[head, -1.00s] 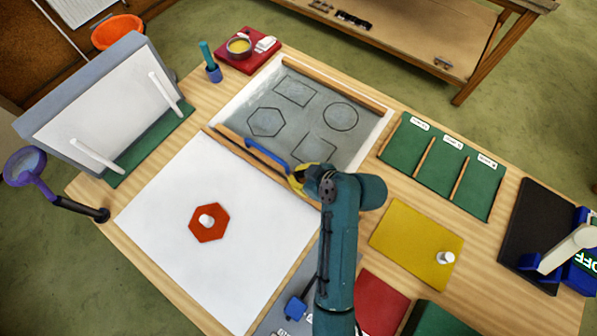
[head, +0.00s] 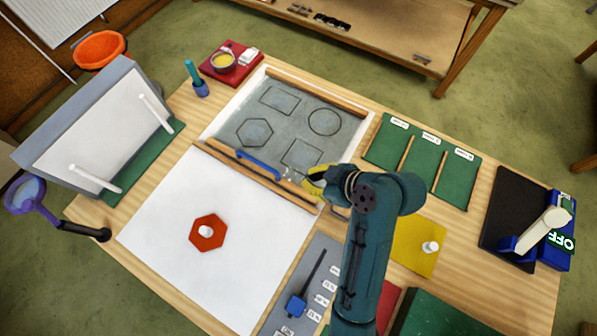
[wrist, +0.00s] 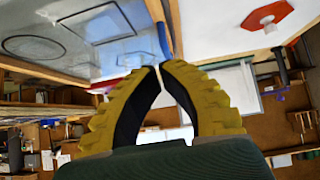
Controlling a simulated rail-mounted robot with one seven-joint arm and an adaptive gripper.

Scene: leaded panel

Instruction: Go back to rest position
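My gripper (head: 309,180) is above the worktable, just right of the blue-handled bar (head: 258,160) between the glass panel and the white board. In the wrist view, its yellow fingers (wrist: 160,70) come together at the tips with only a thin gap, and nothing shows held between them. The blue handle (wrist: 164,40) shows beyond the fingertips. The arm hides part of the table's front right.
The grey panel (head: 281,100) carries drawn outlines. A red hexagon with a white knob (head: 207,232) lies on the white board (head: 160,250). Green trays (head: 425,160), a yellow plate (head: 415,258) and a black pad with an OFF switch box (head: 562,243) lie to the right. A slanted stand (head: 95,130) rises at left.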

